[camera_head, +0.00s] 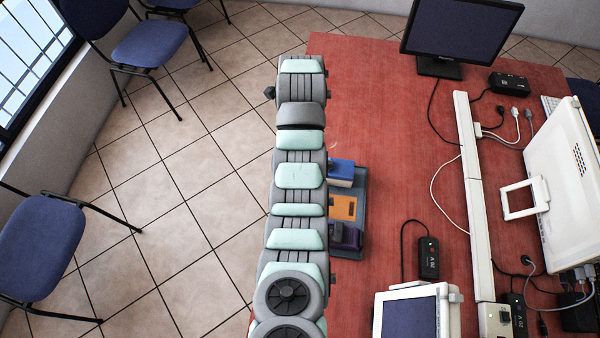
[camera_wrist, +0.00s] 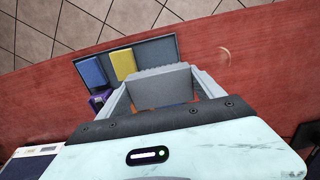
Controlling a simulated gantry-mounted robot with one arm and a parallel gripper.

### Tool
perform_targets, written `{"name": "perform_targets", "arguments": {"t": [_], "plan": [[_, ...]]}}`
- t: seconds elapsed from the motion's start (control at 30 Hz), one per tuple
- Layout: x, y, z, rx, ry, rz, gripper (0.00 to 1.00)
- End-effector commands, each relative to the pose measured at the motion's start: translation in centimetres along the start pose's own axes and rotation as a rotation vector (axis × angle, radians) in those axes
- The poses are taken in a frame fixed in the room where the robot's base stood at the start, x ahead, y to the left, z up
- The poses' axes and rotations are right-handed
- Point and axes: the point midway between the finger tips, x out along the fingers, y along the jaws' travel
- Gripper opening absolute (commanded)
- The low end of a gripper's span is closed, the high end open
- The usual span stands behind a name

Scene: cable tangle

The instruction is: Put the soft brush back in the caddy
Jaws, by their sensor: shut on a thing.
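The likely caddy is a grey tray (camera_wrist: 150,49) on the red table. It lies near the table edge in the wrist view and right beside my arm in the head view (camera_head: 361,190). It bears a blue block (camera_wrist: 91,70), a yellow block (camera_wrist: 123,63) and a purple piece (camera_wrist: 100,102). The head view also shows another blue block (camera_head: 341,170) and an orange piece (camera_head: 342,207) with a dark mark. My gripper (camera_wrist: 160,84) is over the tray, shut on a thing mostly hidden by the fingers. I cannot make out the soft brush by its looks.
A small pale curved bit (camera_wrist: 225,57) lies on the table. A monitor (camera_head: 458,35), white cable channel (camera_head: 470,180), black power bricks, cables and a screen device (camera_head: 412,312) stand right of the tray. The red table between tray and channel is mostly clear.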

Motion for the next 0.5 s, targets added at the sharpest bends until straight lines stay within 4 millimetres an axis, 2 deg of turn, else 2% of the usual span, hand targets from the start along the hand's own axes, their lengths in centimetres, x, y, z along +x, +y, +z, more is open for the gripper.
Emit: {"name": "perform_targets", "arguments": {"t": [0.03, 0.07, 0.13, 0.3, 0.4, 0.5], "plan": [[2.7, 0.1, 0.0, 0.0, -0.001, 0.003, 0.26], [3.5, 0.1, 0.0, 0.0, -0.002, 0.002, 0.26], [4.5, 0.3, 0.0, 0.0, 0.0, 0.01, 0.26], [9.0, 0.2, 0.0, 0.001, 0.0, 0.009, 0.26], [11.0, 0.2, 0.0, 0.002, 0.0, 0.005, 0.26], [12.1, 0.1, -0.1, 0.002, 0.0, 0.004, 0.26]]}}
